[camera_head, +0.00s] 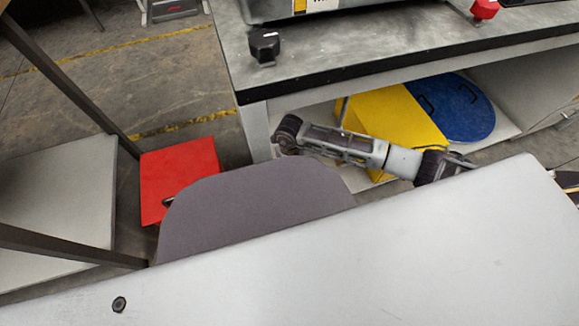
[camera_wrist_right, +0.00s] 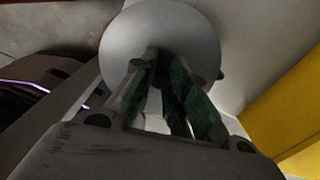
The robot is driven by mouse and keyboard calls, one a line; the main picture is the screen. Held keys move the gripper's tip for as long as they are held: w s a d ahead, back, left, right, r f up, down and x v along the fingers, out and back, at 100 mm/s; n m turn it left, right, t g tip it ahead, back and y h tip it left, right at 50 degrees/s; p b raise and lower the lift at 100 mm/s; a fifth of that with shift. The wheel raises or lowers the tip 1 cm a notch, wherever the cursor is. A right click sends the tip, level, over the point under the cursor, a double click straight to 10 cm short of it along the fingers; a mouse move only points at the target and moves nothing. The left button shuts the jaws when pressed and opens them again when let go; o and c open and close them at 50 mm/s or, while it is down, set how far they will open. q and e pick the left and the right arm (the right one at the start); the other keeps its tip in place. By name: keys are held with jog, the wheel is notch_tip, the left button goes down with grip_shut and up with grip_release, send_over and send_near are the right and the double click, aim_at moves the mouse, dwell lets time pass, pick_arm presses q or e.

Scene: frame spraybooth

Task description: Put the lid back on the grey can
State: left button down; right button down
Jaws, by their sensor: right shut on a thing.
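In the right wrist view, my right gripper (camera_wrist_right: 165,75) is shut on a round, smooth grey disc (camera_wrist_right: 195,35), which looks like the lid. The disc lies just beyond the fingertips, and the fingers hide its lower middle, where they grip it. A grey arm link of mine crosses the head view in front of the lower shelf; I cannot make out the gripper or the disc there. I cannot pick out the grey can in either view. My left gripper is not in view.
A workbench (camera_head: 330,45) has a lower shelf holding a yellow object (camera_head: 395,115) and a round blue piece (camera_head: 455,108) with black handles. Yellow also shows in the right wrist view (camera_wrist_right: 290,120). A red panel (camera_head: 180,175) and a dark frame (camera_head: 60,80) stand left. A pale surface fills the front.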

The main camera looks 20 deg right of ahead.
jog(key=c, duration=1.3)
grip_release()
jog(key=shift+c, duration=0.2)
jog(key=shift+o, duration=0.3)
jog(key=o, duration=0.4)
